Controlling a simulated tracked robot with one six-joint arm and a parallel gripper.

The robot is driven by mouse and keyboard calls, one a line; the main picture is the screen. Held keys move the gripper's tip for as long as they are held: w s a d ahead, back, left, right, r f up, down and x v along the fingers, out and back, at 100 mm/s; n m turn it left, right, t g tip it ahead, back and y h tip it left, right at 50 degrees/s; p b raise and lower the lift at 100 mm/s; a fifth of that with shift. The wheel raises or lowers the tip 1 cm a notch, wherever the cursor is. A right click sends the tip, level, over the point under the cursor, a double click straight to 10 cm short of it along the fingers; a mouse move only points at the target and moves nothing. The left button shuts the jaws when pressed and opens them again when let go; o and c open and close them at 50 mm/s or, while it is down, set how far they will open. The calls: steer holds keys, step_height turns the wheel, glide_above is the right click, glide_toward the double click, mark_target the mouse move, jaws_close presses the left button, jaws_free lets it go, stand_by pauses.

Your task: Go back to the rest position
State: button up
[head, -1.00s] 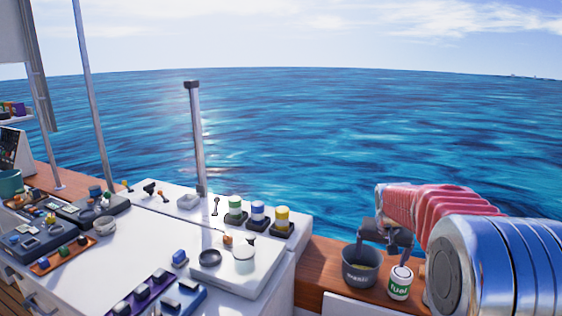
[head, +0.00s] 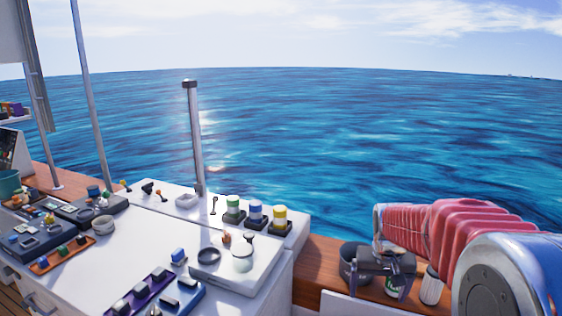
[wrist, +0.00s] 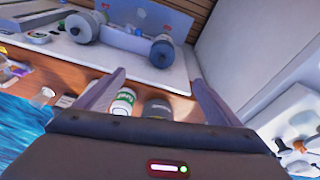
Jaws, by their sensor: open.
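My gripper (head: 386,285) is at the lower right of the head view, in front of a grey pot (head: 349,262) and a white can with a green label (head: 392,287). It hides part of both. In the wrist view my gripper (wrist: 157,82) has its two fingers wide apart with nothing held between them. The white and green can (wrist: 123,102) and the dark pot (wrist: 157,108) show beyond the gripper body, partly hidden by it. My red-sleeved arm reaches in from the right.
A white console (head: 120,255) with knobs, switches and coloured-lid jars (head: 255,212) fills the left. A metal post (head: 194,140) stands at its back edge. A wooden ledge (head: 315,285) runs along the right. A pale upright object (head: 430,288) is beside the gripper. Open water lies beyond.

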steer(key=s+a+r+t, duration=0.1)
steer(key=s+a+r, duration=0.2)
steer(key=s, duration=0.5)
steer(key=s+a+r+n+t, duration=0.1)
steer(key=s+a+r, duration=0.2)
steer(key=s, duration=0.6)
steer(key=s+a+r+n+t, duration=0.1)
steer(key=s+a+r, duration=0.2)
steer(key=s, duration=0.5)
steer(key=shift+s+y, duration=0.3)
steer(key=shift+y, duration=0.1)
stand_by(0.8)
